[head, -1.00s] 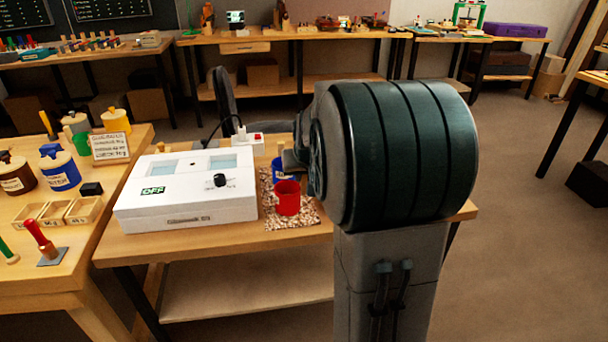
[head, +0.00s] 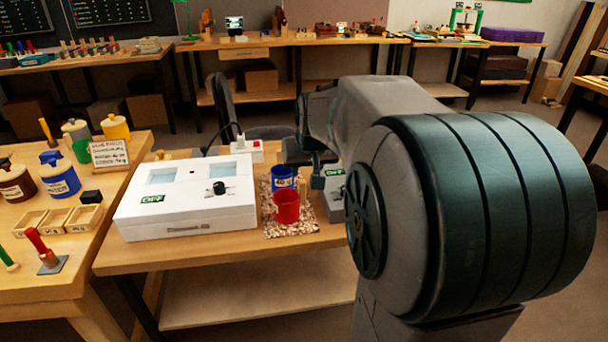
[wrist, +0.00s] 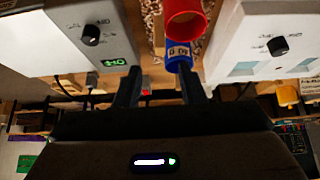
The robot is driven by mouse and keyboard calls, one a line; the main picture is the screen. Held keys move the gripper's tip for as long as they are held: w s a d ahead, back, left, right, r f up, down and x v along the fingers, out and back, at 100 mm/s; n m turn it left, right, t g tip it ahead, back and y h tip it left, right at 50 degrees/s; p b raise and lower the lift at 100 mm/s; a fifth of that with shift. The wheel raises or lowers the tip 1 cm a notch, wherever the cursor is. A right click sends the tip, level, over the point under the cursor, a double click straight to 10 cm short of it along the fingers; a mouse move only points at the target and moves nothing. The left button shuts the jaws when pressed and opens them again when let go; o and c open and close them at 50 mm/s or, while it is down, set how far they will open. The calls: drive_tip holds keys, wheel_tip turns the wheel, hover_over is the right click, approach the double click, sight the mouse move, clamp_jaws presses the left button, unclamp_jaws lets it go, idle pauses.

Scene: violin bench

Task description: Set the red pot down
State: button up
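The red pot (head: 287,207) stands upright on the speckled mat (head: 290,230) on the bench. It also shows at the top of the wrist view (wrist: 186,18). A blue pot (head: 283,179) with a label stands just behind it, and in the wrist view the blue pot (wrist: 178,62) lies between the red pot and my fingers. My gripper (wrist: 160,80) is open and empty, its two fingers spread apart from both pots. In the head view my arm partly hides the gripper, behind and right of the pots.
A white box (head: 185,205) marked OFF stands left of the mat. A grey box (head: 334,194), also marked OFF, stands close on the right, partly behind my arm. A white power strip (head: 243,151) lies behind. A side bench (head: 90,240) with jars is at left.

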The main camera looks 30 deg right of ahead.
drive_tip(key=s+a+f+n+g+y, duration=0.1)
drive_tip(key=s+a+f+g, duration=0.1)
drive_tip(key=s+a+f, duration=0.2)
drive_tip(key=s+a+f+n+g+y, duration=0.1)
drive_tip(key=s+a+f, duration=0.4)
drive_tip(key=s+a, duration=0.5)
drive_tip(key=s+n+g, duration=0.1)
drive_tip(key=s, duration=0.5)
drive_tip(key=shift+s+a, duration=0.2)
drive_tip(key=shift+s, duration=0.2)
